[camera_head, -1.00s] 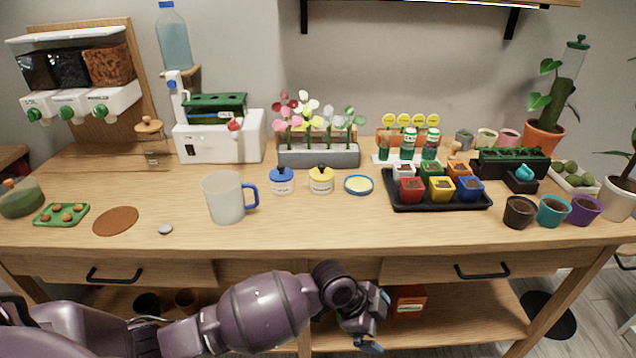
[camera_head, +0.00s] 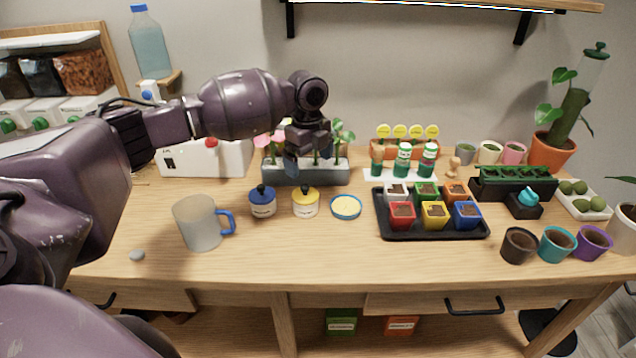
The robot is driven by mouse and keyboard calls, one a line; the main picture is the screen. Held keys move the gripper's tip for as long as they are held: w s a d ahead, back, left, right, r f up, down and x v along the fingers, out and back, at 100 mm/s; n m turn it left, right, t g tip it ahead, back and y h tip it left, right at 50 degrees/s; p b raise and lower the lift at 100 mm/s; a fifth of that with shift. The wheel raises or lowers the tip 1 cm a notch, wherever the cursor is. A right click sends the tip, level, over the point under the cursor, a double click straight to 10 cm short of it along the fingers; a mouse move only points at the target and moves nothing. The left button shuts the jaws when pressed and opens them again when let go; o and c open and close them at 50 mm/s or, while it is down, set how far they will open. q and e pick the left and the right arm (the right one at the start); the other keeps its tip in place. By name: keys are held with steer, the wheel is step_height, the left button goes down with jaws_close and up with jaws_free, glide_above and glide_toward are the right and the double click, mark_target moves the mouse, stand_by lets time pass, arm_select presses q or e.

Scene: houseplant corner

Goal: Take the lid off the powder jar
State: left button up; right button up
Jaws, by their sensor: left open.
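Two small lidded jars stand upright near the middle of the table. One jar (camera_head: 262,204) is white and blue with a blue lid and dark knob. The other jar (camera_head: 305,204) is white and yellow with a yellow lid and dark knob. Both lids are on. No readable label shows which one is the powder jar. My left gripper (camera_head: 305,160) is open and empty, pointing down above and behind the yellow-lidded jar, apart from it. My right gripper is out of view.
A blue-rimmed shallow dish (camera_head: 346,207) with a pale yellow top is right of the jars. A frosted mug (camera_head: 198,224) stands left. A grey flower planter (camera_head: 330,174) is behind, partly hidden by my gripper. A black tray (camera_head: 434,229) of coloured pots is right.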

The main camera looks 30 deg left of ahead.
mark_target(305, 186)
arm_select(q)
steer(key=shift+w+a+r, duration=0.3)
steer(key=shift+a+r, duration=0.05)
steer(key=shift+a, duration=0.45)
steer(key=shift+s+f, duration=0.1)
steer(key=shift+f, duration=0.3)
step_height(305, 186, down, 4)
steer(key=shift+s+r, duration=0.1)
steer(key=shift+r, duration=0.1)
steer(key=shift+f+b, duration=0.3)
steer(key=shift+f, duration=0.4)
steer(key=f, duration=0.4)
steer(key=shift+s+f, duration=0.25)
steer(key=shift+f, duration=0.05)
steer(key=shift+c, duration=0.6)
steer(key=c, duration=0.8)
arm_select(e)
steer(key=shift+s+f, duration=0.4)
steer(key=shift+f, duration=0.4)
